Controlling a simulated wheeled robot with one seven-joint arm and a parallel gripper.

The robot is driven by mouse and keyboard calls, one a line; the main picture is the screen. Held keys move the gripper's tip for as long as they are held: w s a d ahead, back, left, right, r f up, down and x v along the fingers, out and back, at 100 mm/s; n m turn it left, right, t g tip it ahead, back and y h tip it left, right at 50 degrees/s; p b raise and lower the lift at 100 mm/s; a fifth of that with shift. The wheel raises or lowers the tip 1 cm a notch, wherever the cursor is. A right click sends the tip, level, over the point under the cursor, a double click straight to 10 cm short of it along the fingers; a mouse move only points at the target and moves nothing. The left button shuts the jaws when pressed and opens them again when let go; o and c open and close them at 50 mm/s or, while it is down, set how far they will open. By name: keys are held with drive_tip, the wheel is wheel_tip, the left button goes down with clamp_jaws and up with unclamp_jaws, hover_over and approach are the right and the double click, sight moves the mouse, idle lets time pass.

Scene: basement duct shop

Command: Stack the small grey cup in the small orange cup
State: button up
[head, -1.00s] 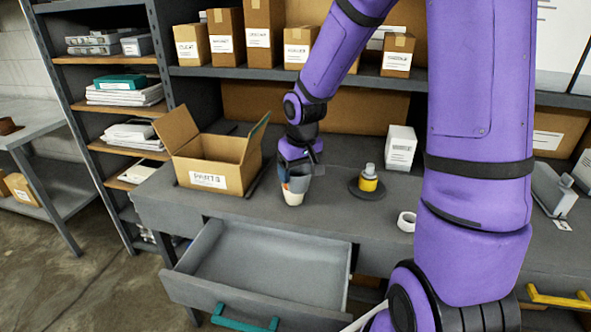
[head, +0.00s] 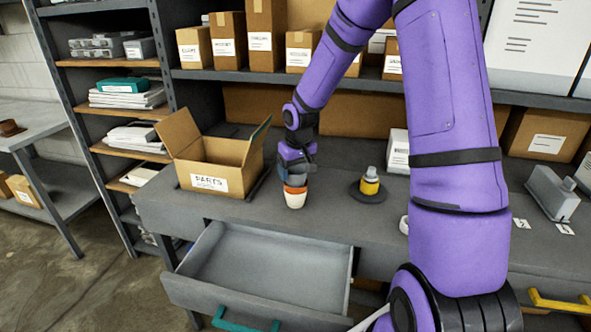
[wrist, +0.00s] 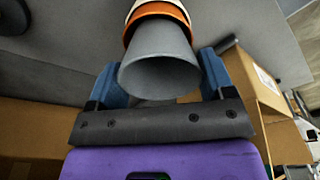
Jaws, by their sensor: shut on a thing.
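The small grey cup (wrist: 158,62) is between the two blue fingers of my gripper (wrist: 162,80), which is shut on it. The small orange cup (wrist: 160,12) shows as a ring around the far, narrower end of the grey cup. In the head view the grey cup (head: 297,181) stands upright above the orange cup (head: 295,190), its lower part hidden by the orange rim. The orange cup sits in a white cup (head: 295,201) on the bench. My gripper (head: 296,170) is over the stack. How deep the grey cup sits is hard to tell.
An open parts box (head: 214,183) stands close left of the stack. A yellow-and-grey bottle (head: 370,182) on a dark round base stands to the right. The drawer (head: 262,270) below is pulled open and empty. Bench top between stack and bottle is clear.

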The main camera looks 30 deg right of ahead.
sight(299, 188)
drive_tip(key=shift+f, duration=0.55)
drive_tip(key=o, duration=0.9)
wheel_tip(299, 188, up, 12)
drive_tip(key=s+r, duration=0.1)
drive_tip(key=s, duration=0.1)
drive_tip(key=s+a+r+t+h, duration=0.1)
drive_tip(key=s+a+r, duration=0.2)
drive_tip(key=s+r, duration=0.35)
drive_tip(key=s+a+r, duration=0.3)
drive_tip(key=s+r, duration=0.2)
drive_tip(key=s, duration=0.2)
drive_tip(key=s+a+r+t+y, duration=0.1)
drive_tip(key=s+a+r+t, duration=0.1)
drive_tip(key=s, duration=1.4)
drive_tip(key=shift+r, duration=0.2)
drive_tip(key=shift+a, duration=0.1)
